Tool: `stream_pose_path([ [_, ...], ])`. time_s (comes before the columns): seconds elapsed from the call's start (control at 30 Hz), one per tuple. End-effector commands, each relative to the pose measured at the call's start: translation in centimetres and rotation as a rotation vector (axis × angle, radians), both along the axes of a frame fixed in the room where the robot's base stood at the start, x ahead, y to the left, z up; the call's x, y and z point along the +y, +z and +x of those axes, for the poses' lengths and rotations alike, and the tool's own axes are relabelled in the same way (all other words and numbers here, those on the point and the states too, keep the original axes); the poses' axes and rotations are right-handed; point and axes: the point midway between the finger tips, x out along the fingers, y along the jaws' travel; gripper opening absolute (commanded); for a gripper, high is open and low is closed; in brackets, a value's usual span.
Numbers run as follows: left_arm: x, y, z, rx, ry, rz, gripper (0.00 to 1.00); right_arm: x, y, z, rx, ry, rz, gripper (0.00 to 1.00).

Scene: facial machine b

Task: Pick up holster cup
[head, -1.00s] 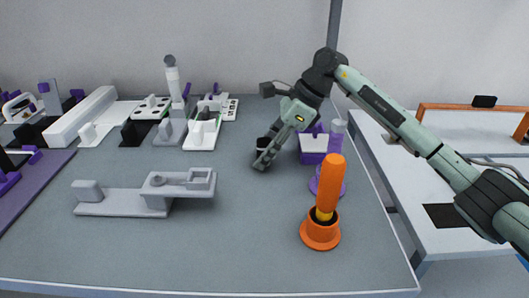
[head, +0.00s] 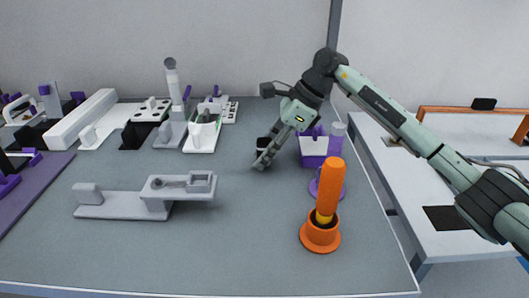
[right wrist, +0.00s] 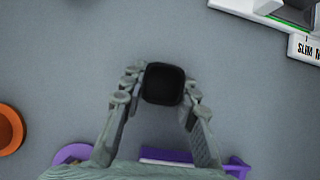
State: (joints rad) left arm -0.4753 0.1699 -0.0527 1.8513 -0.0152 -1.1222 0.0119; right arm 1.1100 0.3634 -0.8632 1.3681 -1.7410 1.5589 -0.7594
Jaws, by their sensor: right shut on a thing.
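The holster cup (right wrist: 164,84) is a small black cup with a rounded square outline. In the right wrist view it sits between the two fingers of my right gripper (right wrist: 158,95), which are closed against its sides. In the head view my right gripper (head: 264,157) is low over the grey table, and only a dark part of the cup (head: 263,143) shows behind the fingers. I cannot tell whether the cup touches the table. My left gripper is not in view.
A purple and white box (head: 313,151) stands just right of the gripper. An orange holder with an orange-handled tool (head: 329,190) stands in front of it. A grey fixture (head: 125,204) lies at left, with several devices along the back. The table's middle is clear.

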Motion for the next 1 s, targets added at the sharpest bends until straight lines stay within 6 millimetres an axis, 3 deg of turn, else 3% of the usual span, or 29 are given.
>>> stream_pose_path([
  [1.0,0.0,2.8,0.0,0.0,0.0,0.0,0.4,0.0,6.3,0.0,0.0,0.0,0.0,0.0],
])
